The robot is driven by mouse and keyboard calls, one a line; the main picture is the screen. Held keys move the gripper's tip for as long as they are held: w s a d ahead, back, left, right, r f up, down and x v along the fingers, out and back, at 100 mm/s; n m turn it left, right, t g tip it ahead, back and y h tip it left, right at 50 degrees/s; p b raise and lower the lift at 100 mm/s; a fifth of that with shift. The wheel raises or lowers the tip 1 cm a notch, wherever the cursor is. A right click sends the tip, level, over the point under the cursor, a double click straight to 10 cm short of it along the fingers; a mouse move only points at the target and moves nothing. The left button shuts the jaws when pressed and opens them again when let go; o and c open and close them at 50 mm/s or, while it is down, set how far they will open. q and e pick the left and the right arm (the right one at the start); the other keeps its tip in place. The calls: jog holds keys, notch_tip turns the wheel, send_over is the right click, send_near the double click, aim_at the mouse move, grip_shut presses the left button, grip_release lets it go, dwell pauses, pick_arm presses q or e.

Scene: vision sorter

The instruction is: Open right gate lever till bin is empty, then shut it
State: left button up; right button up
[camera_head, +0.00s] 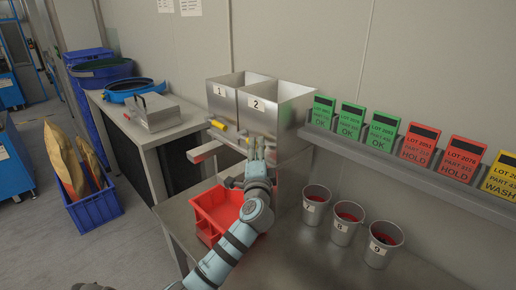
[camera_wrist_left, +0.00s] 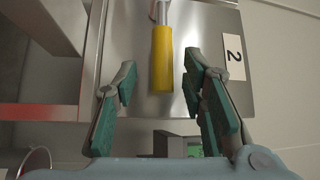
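Two steel hopper bins stand side by side, bin 1 (camera_head: 222,98) on the left and bin 2 (camera_head: 273,112) on the right. A yellow lever handle (camera_head: 217,124) shows at the front of bin 1. My left gripper (camera_head: 256,148) is in front of bin 2. In the left wrist view, the yellow lever handle (camera_wrist_left: 162,62) on the face with label 2 (camera_wrist_left: 233,57) lies between the fingertips of my open left gripper (camera_wrist_left: 160,88), with gaps on both sides. The bins' insides are mostly hidden. My right gripper is not in view.
A red tray (camera_head: 208,222) sits on the steel table below the bins, partly behind my left arm. A chute (camera_head: 205,151) juts out above it. Several grey cups stand to the right, including cup 7 (camera_head: 315,207). A shelf (camera_head: 420,178) with coloured cards runs along the wall.

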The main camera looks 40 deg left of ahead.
pick_arm(q)
jog(key=shift+x, duration=0.8)
jog(key=shift+s+r, duration=0.1)
jog(key=shift+s, duration=0.05)
jog(key=shift+c, duration=0.3)
grip_shut()
